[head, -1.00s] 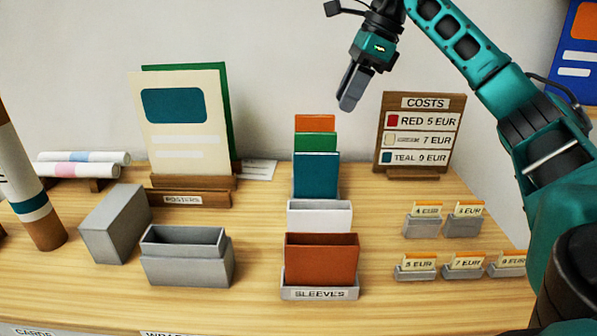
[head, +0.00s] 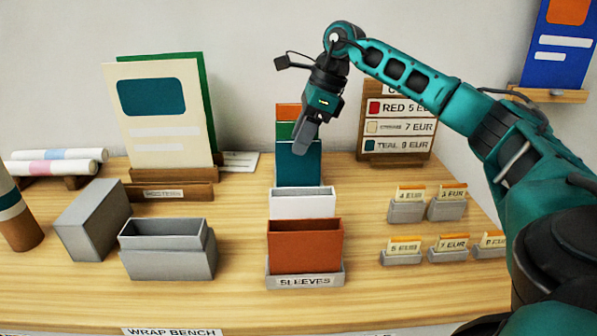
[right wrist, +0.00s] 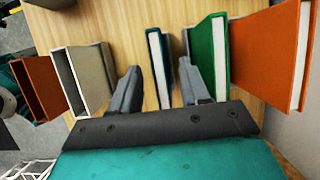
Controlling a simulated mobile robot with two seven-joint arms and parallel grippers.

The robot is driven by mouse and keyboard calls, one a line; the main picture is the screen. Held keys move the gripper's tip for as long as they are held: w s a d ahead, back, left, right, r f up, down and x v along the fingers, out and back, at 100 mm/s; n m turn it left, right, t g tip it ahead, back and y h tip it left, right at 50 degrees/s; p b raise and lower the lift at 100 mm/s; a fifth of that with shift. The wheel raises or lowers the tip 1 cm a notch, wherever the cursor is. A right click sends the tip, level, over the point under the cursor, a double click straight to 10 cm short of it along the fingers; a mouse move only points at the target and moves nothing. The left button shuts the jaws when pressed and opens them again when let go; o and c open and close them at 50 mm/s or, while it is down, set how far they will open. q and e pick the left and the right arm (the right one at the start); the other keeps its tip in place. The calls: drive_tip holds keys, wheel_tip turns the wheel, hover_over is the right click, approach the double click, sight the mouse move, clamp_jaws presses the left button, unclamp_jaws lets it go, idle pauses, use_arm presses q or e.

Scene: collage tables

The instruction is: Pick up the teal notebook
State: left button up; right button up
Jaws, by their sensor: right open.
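The teal notebook (head: 297,174) stands upright in the middle row of the head view, behind a white sleeve and in front of a green notebook. My right gripper (head: 302,148) is open and points down at it, covering part of its upper right. In the right wrist view the teal notebook (right wrist: 158,65) shows from above as a narrow edge with white pages. It lies between the two spread fingers of the right gripper (right wrist: 160,70), with no clear contact. My left gripper is not in view.
A green notebook (right wrist: 210,55) and an orange one (right wrist: 272,55) stand close on one side. The white sleeve (head: 302,202) and rust sleeve (head: 305,245) stand in front. The costs board (head: 397,158) stands to the right. Bare tabletop (head: 240,205) shows to the left.

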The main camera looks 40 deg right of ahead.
drive_tip(key=shift+f, duration=0.3)
idle(0.5)
clamp_jaws()
idle(0.5)
